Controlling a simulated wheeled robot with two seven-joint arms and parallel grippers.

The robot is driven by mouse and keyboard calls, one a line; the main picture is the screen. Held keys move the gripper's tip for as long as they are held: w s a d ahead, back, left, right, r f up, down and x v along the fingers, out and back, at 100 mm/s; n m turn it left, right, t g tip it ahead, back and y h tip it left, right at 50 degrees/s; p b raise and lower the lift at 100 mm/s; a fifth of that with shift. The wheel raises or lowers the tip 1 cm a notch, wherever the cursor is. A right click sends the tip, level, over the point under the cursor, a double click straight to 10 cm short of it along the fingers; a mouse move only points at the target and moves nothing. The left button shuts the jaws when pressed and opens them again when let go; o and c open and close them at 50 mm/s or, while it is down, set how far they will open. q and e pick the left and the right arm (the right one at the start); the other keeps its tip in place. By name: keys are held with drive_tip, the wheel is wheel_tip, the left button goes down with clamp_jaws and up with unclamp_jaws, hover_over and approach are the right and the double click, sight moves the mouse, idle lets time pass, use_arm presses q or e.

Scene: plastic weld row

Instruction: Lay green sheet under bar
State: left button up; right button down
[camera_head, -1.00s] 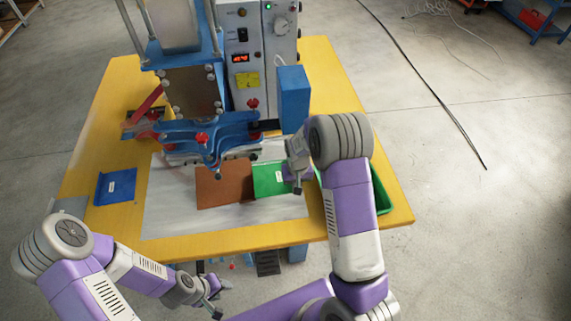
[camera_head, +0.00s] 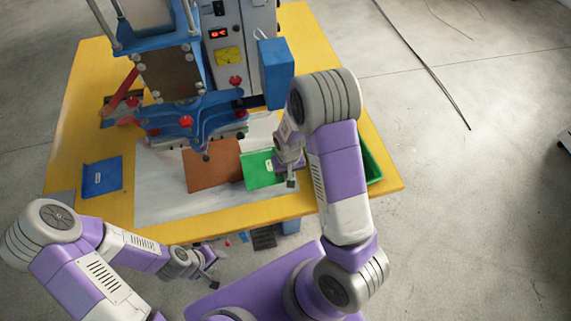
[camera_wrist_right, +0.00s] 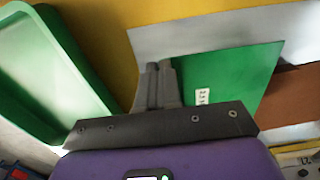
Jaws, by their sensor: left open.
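The green sheet (camera_head: 259,170) lies on the pale work surface, its left edge against the brown sheet (camera_head: 211,165). It also shows in the right wrist view (camera_wrist_right: 235,75), with a small white label. My right gripper (camera_head: 291,179) is at its right edge. The right fingers (camera_wrist_right: 161,84) look closed on that edge, though the grip is partly hidden. The blue press bar (camera_head: 190,122) with red knobs is behind the sheets. My left gripper (camera_head: 211,270) is open and empty in front of the table.
A green tray (camera_head: 371,168) stands right of my right arm; it also shows in the right wrist view (camera_wrist_right: 77,50). A blue sheet (camera_head: 101,177) lies at the left of the yellow table (camera_head: 75,130). The press machine (camera_head: 230,50) fills the back.

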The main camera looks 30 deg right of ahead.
drive_tip(key=shift+s+a+p, duration=0.1)
drive_tip(key=shift+s+a, duration=0.25)
drive_tip(key=shift+s, duration=1.1)
drive_tip(key=shift+s+a+p, duration=0.1)
drive_tip(key=shift+s+a, duration=0.25)
drive_tip(key=shift+s, duration=1.1)
drive_tip(key=shift+s+a+p, duration=0.1)
drive_tip(key=shift+s+a, duration=0.25)
drive_tip(key=shift+s, duration=1.1)
